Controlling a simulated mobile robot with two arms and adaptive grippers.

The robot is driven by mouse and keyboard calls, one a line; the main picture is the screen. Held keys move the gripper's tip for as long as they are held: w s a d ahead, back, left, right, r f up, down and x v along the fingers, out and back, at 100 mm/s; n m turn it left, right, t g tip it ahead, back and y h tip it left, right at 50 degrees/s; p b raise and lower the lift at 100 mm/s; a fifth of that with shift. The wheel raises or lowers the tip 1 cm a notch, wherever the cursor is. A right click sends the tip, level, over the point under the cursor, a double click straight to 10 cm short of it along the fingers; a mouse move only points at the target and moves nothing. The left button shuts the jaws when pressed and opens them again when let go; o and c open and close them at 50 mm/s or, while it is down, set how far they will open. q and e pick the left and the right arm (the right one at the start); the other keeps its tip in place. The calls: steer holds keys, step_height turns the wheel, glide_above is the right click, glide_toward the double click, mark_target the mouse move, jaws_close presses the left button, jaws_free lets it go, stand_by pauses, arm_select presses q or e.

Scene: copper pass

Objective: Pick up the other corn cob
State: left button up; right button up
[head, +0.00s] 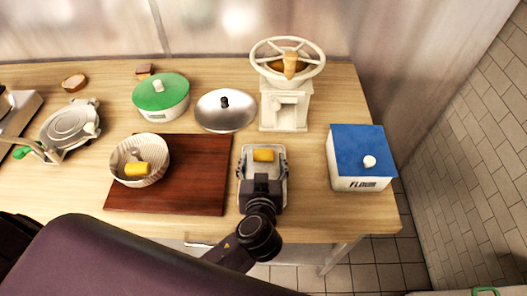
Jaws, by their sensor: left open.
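One yellow corn cob (263,155) lies in a small pale tray (249,151) right of the dark red board. My left gripper (262,176) is open over the near part of this tray, just on the near side of that cob. It hides part of the tray, and I cannot tell whether it touches anything. A second yellow corn cob (137,169) lies in a white ribbed bowl (158,149) on the board's left part, well to the left of the gripper. My right gripper is not in view.
The dark red board (197,175) lies left of the tray. Behind are a green-lidded pot (160,95), a silver lid (225,112) and a white mill with a wheel (285,105). A blue-lidded flour box (360,157) stands right. Bare wood (311,190) lies between tray and box.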

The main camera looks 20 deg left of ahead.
mark_target(263, 154)
arm_select(q)
steer(key=x, duration=0.3)
steer(key=shift+p, duration=0.4)
steer(key=shift+w+f, duration=0.1)
steer(key=c, duration=1.2)
steer(key=shift+c, duration=0.2)
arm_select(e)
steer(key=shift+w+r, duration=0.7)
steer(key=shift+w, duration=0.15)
